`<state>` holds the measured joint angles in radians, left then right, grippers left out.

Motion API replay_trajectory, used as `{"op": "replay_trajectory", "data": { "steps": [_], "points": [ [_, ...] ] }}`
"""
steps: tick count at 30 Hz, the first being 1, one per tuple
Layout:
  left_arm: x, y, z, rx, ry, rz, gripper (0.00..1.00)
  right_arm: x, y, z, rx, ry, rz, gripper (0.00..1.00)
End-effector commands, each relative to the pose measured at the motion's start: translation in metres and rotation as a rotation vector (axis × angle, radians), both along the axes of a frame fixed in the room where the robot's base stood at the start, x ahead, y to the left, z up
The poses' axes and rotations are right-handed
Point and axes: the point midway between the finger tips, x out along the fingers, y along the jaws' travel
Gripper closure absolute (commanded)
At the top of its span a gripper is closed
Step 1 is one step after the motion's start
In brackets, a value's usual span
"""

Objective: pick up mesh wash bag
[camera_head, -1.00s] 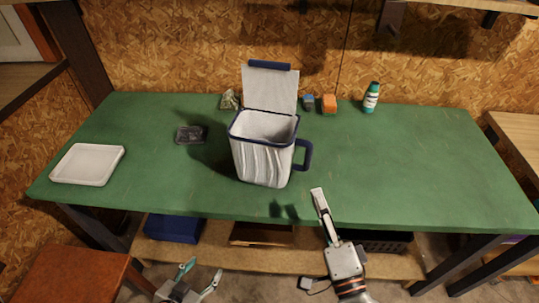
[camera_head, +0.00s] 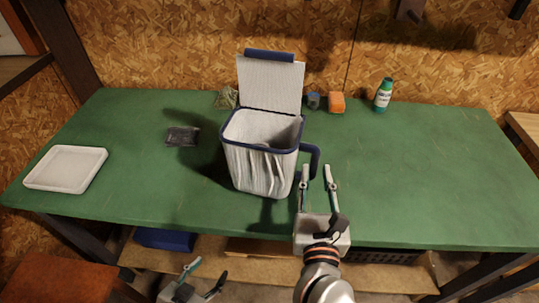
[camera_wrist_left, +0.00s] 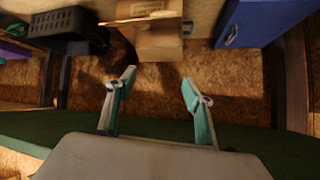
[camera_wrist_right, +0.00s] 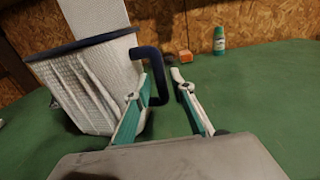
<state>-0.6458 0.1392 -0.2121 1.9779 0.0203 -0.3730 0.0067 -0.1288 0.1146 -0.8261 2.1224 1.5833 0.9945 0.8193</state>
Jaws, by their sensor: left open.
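A white pleated container (camera_head: 262,170) with a dark blue rim, raised lid and side handle (camera_head: 313,160) stands upright on the green table. It also shows in the right wrist view (camera_wrist_right: 85,85). A small crumpled khaki item (camera_head: 227,98) lies behind it by the wall; I cannot tell which is the mesh wash bag. My left gripper (camera_head: 206,276) is open and empty, low before the table.
A white tray (camera_head: 67,189) is at the left, and a flat dark item (camera_head: 182,136) lies left of the container. An orange block (camera_head: 337,103), a small blue item (camera_head: 313,100) and a green-white bottle (camera_head: 383,95) stand at the back. The table's right side is clear.

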Motion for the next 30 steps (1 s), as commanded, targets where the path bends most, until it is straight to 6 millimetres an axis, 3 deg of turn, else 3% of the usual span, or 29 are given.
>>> {"op": "replay_trajectory", "data": {
  "steps": [9,19,22,30],
  "points": [
    [0.0,0.001,0.004,-0.006,0.002,0.003,0.48,0.042,0.004,0.005,-0.004,-0.003,-0.001,0.77],
    [-0.004,0.001,-0.002,-0.003,0.013,0.003,0.48,0.049,0.004,0.004,-0.003,0.0,0.0,0.77],
    [-0.004,0.001,-0.001,-0.003,0.012,0.002,0.48,0.049,0.004,0.004,-0.004,-0.001,0.0,1.0],
    [-0.002,0.0,0.003,-0.005,0.005,0.002,0.48,0.049,0.004,0.005,-0.003,-0.003,0.0,1.0]
  ]
}}
